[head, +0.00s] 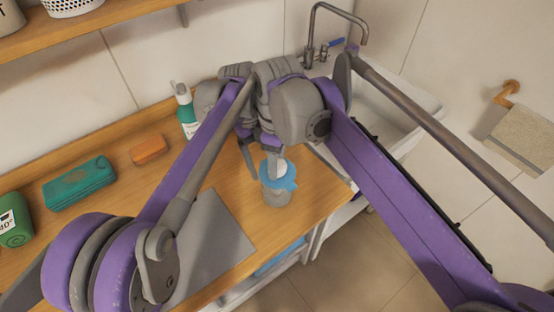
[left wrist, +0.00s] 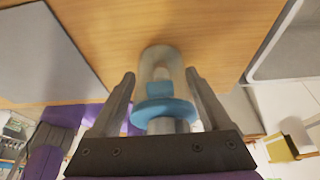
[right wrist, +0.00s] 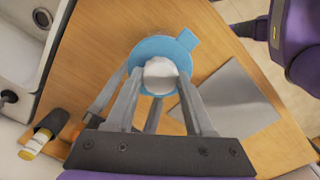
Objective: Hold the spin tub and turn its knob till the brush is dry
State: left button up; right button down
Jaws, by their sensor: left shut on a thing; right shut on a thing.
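The spin tub (head: 276,196) stands upright on the wooden top near its front right edge. It has a clear grey body, a blue lid (head: 281,177) with a side tab, and a pale round knob (right wrist: 160,74) on top. My left gripper (left wrist: 164,88) is shut on the tub, one finger on each side of it. My right gripper (right wrist: 160,88) is shut on the knob from above. A blue shape (left wrist: 159,90) shows through the clear wall; I cannot tell if it is part of the brush. My arms partly cover the tub in the head view.
A grey mat (head: 218,245) lies left of the tub. A white sink (head: 405,110) with a tap is at the right.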

jog(key=n, duration=0.6)
jog(key=shift+n, duration=0.3)
jog(key=n, duration=1)
jog(key=shift+n, duration=0.4)
jog(key=n, duration=0.5)
jog(key=shift+w+n, duration=0.1)
jog(key=shift+n, duration=0.2)
jog(key=shift+c, duration=1.3)
grip_release()
